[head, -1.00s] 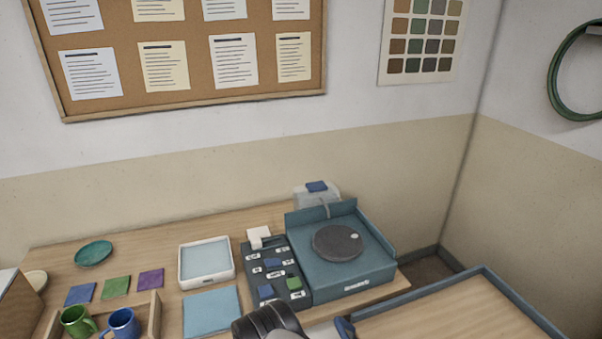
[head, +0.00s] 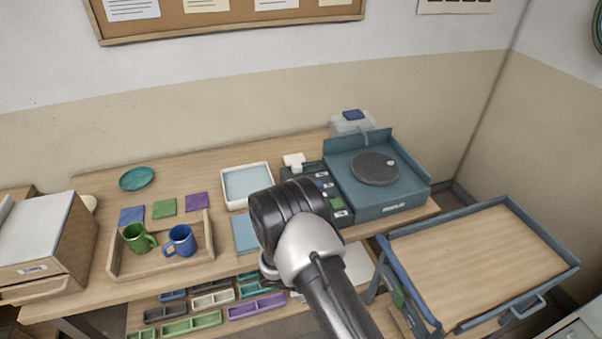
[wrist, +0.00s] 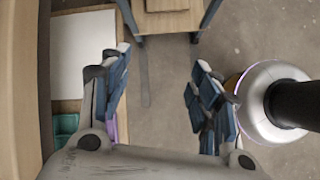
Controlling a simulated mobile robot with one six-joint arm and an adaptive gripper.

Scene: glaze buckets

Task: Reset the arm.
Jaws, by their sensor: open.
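My gripper (wrist: 160,58) shows in the wrist view with its two blue-padded fingers spread wide apart. Nothing is between them; bare floor shows through the gap. In the head view my arm reaches up from the bottom, in front of the worktable (head: 90,298). The gripper itself cannot be made out there.
A wooden tray (head: 112,262) holds a green mug (head: 138,240) and a blue mug (head: 181,242). A teal wheel unit (head: 395,198) stands at the table's right end. Small coloured bins (head: 192,326) sit on the lower shelf. A blue-framed cart (head: 485,262) stands at right.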

